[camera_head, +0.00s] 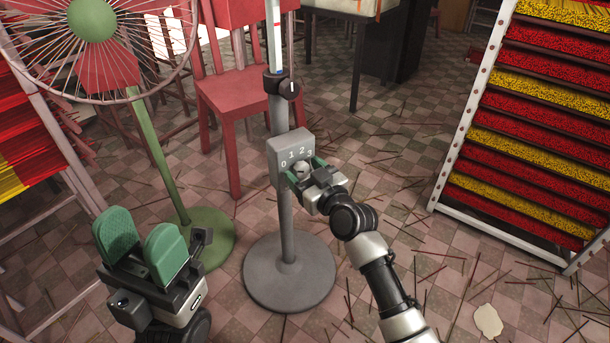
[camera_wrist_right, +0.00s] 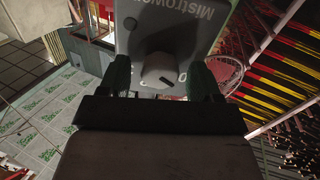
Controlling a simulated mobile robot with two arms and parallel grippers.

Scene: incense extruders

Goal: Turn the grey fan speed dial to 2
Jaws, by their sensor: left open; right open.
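The grey control box (camera_head: 278,158) sits on a grey pole, with 0, 1, 2 and 3 printed in an arc on its face. The grey fan speed dial (camera_head: 301,167) is on its front, partly hidden by my right gripper (camera_head: 308,172). In the right wrist view the dial (camera_wrist_right: 158,70) shows a dark pointer mark and sits between the open green fingers, with no clear contact. The number it points to cannot be told. My left gripper (camera_head: 140,248) is open and empty, its green pads apart, at the lower left.
A round grey base (camera_head: 290,285) carries the pole. A green-hubbed fan (camera_head: 92,18) on a green stand (camera_head: 212,240) is at the left, with a red chair (camera_head: 235,95) behind. A rack (camera_head: 530,120) of red and yellow sticks stands right. Sticks litter the tiled floor.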

